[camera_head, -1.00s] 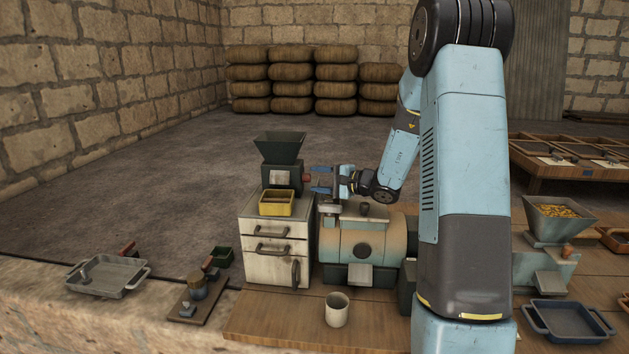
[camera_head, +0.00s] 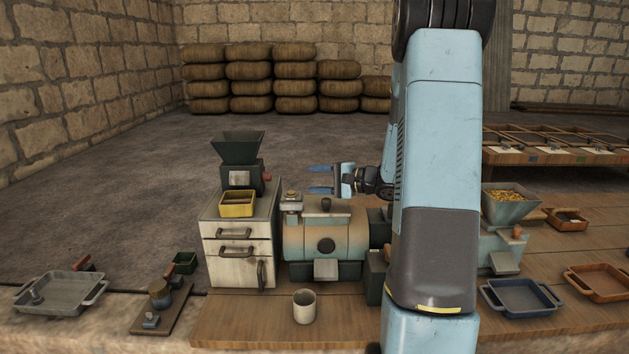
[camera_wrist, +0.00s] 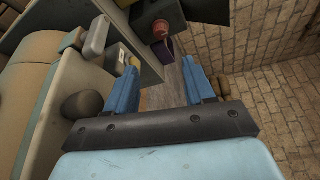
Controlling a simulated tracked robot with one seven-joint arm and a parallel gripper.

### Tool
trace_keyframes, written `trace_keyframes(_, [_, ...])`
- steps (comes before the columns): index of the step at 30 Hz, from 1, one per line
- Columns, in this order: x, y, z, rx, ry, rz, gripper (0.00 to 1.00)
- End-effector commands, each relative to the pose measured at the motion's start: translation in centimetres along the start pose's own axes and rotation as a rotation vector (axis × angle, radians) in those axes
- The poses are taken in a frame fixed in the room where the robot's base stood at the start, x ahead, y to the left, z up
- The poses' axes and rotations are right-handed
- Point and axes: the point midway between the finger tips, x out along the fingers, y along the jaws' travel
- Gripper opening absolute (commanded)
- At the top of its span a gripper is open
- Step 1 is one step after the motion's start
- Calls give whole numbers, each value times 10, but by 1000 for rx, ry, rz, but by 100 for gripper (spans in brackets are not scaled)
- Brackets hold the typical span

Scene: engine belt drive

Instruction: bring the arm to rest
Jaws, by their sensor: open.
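My gripper (camera_head: 322,180) is open and empty. In the head view its two blue fingers point left, above the round tan engine (camera_head: 325,236) and to the right of the dark hopper machine (camera_head: 238,160). In the wrist view my gripper (camera_wrist: 162,85) shows its two blue fingers spread apart with nothing between them. The engine's tan body (camera_wrist: 22,110) and a dark round knob (camera_wrist: 84,104) lie to the left there. My upper arm stands upright in the head view and hides part of the bench behind it.
A white drawer cabinet (camera_head: 238,252) carries the hopper machine and a yellow tray (camera_head: 237,208). A pale cup (camera_head: 304,306) stands on the bench front. A grain-filled hopper (camera_head: 510,205), a blue tray (camera_head: 521,298) and an orange tray (camera_head: 602,282) are at right. Stacked sacks (camera_head: 295,80) stand far back.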

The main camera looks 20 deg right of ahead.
Motion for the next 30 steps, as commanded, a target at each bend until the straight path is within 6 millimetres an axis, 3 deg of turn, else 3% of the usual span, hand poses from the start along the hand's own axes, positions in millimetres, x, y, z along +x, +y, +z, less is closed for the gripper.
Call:
trace_keyframes(10, [1,-1,2,-2,-3,3,54])
trace_keyframes(14, [4,-5,19,-18,-36,37,54])
trace_keyframes(22, [12,-12,106,-113,-190,250,54])
trace_keyframes(30, [-3,-7,186,-250,-295,496,54])
